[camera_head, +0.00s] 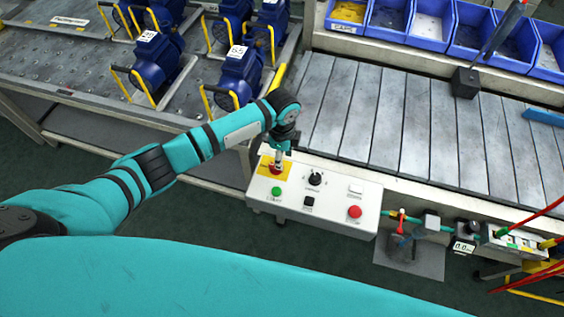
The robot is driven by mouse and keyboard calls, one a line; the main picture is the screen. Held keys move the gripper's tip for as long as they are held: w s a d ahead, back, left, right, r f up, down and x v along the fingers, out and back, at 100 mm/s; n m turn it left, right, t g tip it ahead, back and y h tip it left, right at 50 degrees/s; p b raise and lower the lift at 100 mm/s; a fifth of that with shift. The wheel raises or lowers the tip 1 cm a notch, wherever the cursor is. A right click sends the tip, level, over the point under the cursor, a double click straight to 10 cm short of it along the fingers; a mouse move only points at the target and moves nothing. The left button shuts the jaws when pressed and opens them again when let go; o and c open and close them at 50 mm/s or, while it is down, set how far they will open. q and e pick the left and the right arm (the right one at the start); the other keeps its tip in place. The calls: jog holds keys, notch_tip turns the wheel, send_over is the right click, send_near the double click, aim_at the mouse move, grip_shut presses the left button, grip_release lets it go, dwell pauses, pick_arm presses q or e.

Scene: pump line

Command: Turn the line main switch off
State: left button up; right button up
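A white control box (335,198) is fixed to the front edge of the bench. On its top are a yellow plate (265,169) with a red knob (275,169), a black rotary knob (315,178), a green button (276,191), a black square control (308,202) and a red button (354,212). The labels are too small to read. My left gripper (278,158) points down right over the red knob and partly hides it. I cannot tell whether its fingers touch or close on the knob. My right gripper is not in view.
Blue pumps (237,72) stand at the upper left, and blue bins (430,22) line the back. A valve with a red handle (401,222) and red hoses (541,213) are at the right.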

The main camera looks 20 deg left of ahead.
pick_arm(q)
notch_tip(320, 180, up, 7)
jog(key=shift+r, duration=0.15)
dwell(0.5)
